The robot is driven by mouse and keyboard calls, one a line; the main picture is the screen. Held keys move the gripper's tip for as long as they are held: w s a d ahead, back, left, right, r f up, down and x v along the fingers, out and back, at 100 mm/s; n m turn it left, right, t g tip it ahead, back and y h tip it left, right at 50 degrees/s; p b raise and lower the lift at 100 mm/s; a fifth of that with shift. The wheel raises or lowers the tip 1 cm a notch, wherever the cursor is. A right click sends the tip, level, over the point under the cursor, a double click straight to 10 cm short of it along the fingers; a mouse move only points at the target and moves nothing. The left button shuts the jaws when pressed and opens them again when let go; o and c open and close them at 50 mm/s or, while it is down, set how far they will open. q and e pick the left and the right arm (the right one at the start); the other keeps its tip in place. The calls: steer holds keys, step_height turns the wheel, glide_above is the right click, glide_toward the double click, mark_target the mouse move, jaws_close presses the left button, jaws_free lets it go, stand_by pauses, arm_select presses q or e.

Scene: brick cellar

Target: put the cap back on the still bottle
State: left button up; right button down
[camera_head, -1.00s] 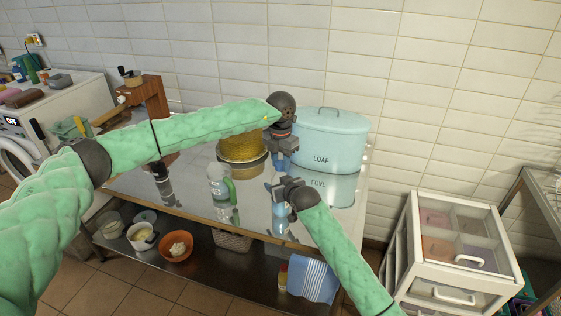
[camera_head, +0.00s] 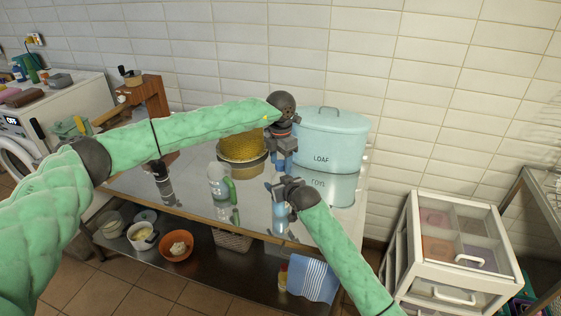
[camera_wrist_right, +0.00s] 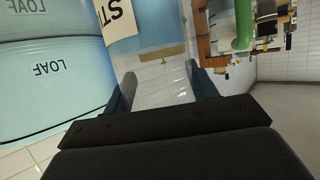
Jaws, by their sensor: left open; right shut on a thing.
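The still bottle (camera_wrist_right: 150,42) is clear and bluish, with a pale label reading "ST" in the right wrist view. My right gripper (camera_wrist_right: 160,88) is shut on it, one finger on each side. In the head view my right gripper (camera_head: 275,190) is low over the shiny tabletop, and the bottle is mostly hidden there by my grippers. My left gripper (camera_head: 282,168) is open, pointing down just above and behind the right one. I cannot make out the cap in either view.
The blue LOAF bin (camera_head: 335,140) stands close right of my grippers. A yellow woven pot (camera_head: 240,147) and a clear mug with a green handle (camera_head: 217,185) stand to the left on the metal table (camera_head: 195,195). A white drawer unit (camera_head: 405,250) is at right.

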arm_select(q)
step_height(320, 180, up, 12)
stand_by(0.6)
arm_select(e)
steer(key=shift+c, duration=1.9)
jaws_free()
arm_select(q)
steer(key=shift+f, duration=0.1)
step_height(320, 180, down, 3)
steer(key=b, duration=0.3)
arm_select(e)
steer(key=v, duration=0.7)
steer(key=shift+s+d, duration=0.2)
steer(key=shift+s, duration=0.1)
steer(key=shift+r, duration=0.1)
